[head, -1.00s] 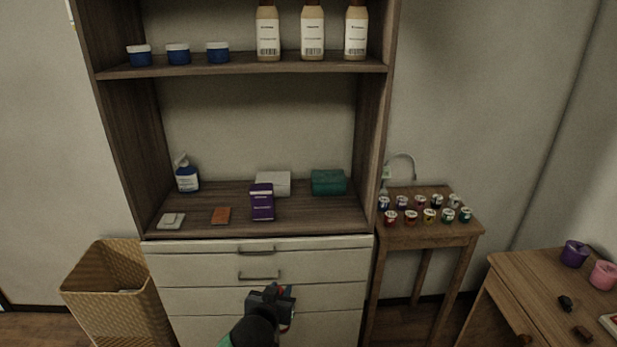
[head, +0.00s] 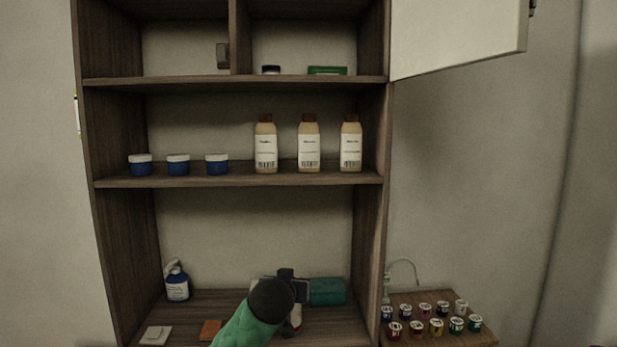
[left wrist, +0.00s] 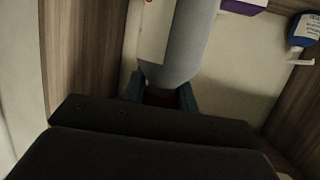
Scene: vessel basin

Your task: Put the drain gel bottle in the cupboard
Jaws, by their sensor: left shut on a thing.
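The drain gel bottle (left wrist: 178,42) is a grey bottle with a white label and a red cap. My left gripper (left wrist: 162,92) is shut on it at the cap end, as the left wrist view shows. In the head view my left gripper (head: 290,276) is in front of the lower open shelf and hides most of the bottle; only a small white and red part (head: 296,318) shows below it. The cupboard at the top has a white door (head: 455,38) swung open to the right. Its right compartment holds a dark-lidded jar (head: 271,70) and a green box (head: 327,71). My right gripper is not in view.
The middle shelf (head: 240,181) carries blue jars (head: 178,165) and beige bottles (head: 309,146). A blue spray bottle (head: 177,283) and a teal box (head: 327,291) stand on the lower shelf. Small pots (head: 436,326) cover a side table. The cupboard's right compartment has bare room above its things.

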